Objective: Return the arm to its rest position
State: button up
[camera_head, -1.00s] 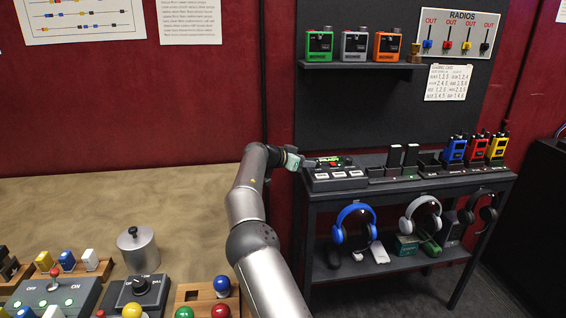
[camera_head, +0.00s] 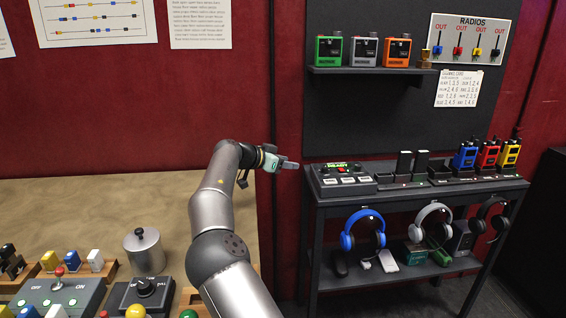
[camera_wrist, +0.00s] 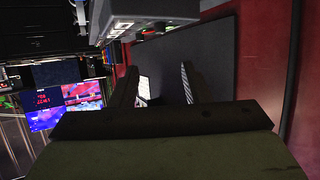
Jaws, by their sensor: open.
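My gripper (camera_head: 288,164) is at the end of my raised arm, left of the black side table and apart from the button console (camera_head: 342,178). In the wrist view my gripper's two dark fingers (camera_wrist: 158,85) stand apart with nothing between them. The console has a green lit display, a red button and several white keys, and sits at the left end of the side table (camera_head: 420,196). A grey box edge, likely the console, shows at the top of the wrist view (camera_wrist: 150,15).
A shelf (camera_head: 370,71) holds green, grey and orange radios. Chargers with blue, red and yellow radios (camera_head: 488,154) stand on the side table, headphones (camera_head: 362,230) hang below. The tan bench (camera_head: 100,205) carries a metal canister (camera_head: 144,252), a switch box (camera_head: 60,297) and a knob box (camera_head: 146,292).

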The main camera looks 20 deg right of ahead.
jog(key=s+d+f+n+g+y+p, duration=0.1)
jog(key=s+d+g+y+p, duration=0.15)
jog(key=s+d, duration=0.35)
jog(key=s+d+f+g+y+p, duration=0.1)
jog(key=s+d+y, duration=0.25)
jog(key=s, duration=0.55)
jog(key=s+a+f+n+y+p, duration=0.1)
jog(key=s+a+n, duration=0.3)
jog(key=s, duration=0.8)
jog(key=s+a+f+n+y+p, duration=0.1)
jog(key=s+a+n+y+p, duration=0.1)
jog(key=s+a, duration=0.6)
jog(key=s+a+f+n+y+p, duration=0.1)
jog(key=s+a+n+y, duration=0.2)
jog(key=s, duration=1.4)
jog(key=a+n+g, duration=0.1)
jog(key=a+n, duration=0.3)
jog(key=shift+y, duration=0.4)
jog(key=shift+w, duration=0.1)
